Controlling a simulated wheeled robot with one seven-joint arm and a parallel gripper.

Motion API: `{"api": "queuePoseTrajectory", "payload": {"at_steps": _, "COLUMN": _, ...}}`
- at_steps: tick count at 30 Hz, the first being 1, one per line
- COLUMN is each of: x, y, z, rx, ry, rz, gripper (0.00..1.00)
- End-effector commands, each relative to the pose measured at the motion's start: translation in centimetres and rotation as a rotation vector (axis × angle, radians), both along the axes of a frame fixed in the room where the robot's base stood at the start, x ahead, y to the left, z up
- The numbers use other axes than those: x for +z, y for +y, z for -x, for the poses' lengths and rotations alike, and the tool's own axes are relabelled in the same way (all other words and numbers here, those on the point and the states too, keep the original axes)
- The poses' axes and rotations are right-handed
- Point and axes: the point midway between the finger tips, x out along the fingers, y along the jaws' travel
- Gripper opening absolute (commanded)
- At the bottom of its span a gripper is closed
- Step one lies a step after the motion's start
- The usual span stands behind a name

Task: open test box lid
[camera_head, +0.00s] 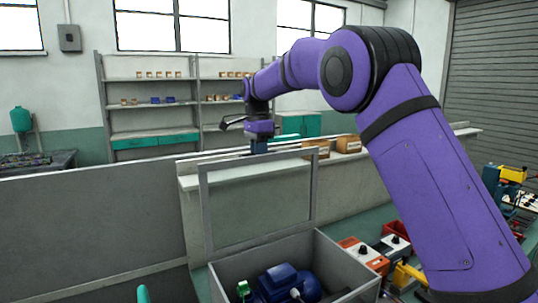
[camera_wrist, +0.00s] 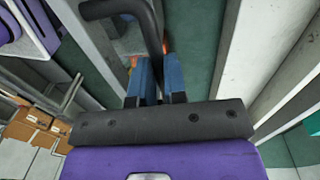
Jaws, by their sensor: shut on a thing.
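The test box (camera_head: 347,263) stands at the lower middle of the head view. Its lid (camera_head: 204,215), a grey frame around a clear pane, stands raised and roughly upright at the box's back edge. A blue pump motor (camera_head: 285,283) sits inside the box. My gripper (camera_head: 258,147) is at the lid's top edge. In the wrist view its blue fingers (camera_wrist: 159,80) are shut on a dark bent bar, the lid handle (camera_wrist: 150,28). The grip point itself is partly hidden between the fingers.
Orange and white control units (camera_head: 364,254) stand right of the box. Cardboard boxes (camera_head: 348,144) sit on a ledge behind the lid. A grey partition (camera_head: 90,235) runs along the left. Shelves (camera_head: 150,98) stand at the far wall.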

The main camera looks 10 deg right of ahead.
Motion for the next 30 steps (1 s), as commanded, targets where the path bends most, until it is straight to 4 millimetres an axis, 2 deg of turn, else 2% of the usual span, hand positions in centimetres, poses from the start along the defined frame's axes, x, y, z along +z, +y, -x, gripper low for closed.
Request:
{"api": "queuePoseTrajectory", "payload": {"at_steps": 1, "x": -0.8, "y": 0.4, "z": -0.7, "rx": 0.004, "ry": 0.01, "rz": 0.002, "gripper": 0.0}}
{"api": "queuePoseTrajectory", "payload": {"at_steps": 10, "x": -1.6, "y": 1.2, "z": -3.3, "rx": 0.005, "ry": 0.012, "rz": 0.002, "gripper": 0.0}}
{"api": "queuePoseTrajectory", "payload": {"at_steps": 27, "x": -1.7, "y": 1.4, "z": -3.9, "rx": 0.004, "ry": 0.012, "rz": 0.001, "gripper": 0.0}}
{"api": "queuePoseTrajectory", "payload": {"at_steps": 28, "x": -1.7, "y": 1.4, "z": -3.9, "rx": 0.004, "ry": 0.012, "rz": 0.001, "gripper": 0.17}}
{"api": "queuePoseTrajectory", "payload": {"at_steps": 30, "x": -1.7, "y": 1.4, "z": -3.9, "rx": 0.004, "ry": 0.011, "rz": 0.001, "gripper": 0.33}}
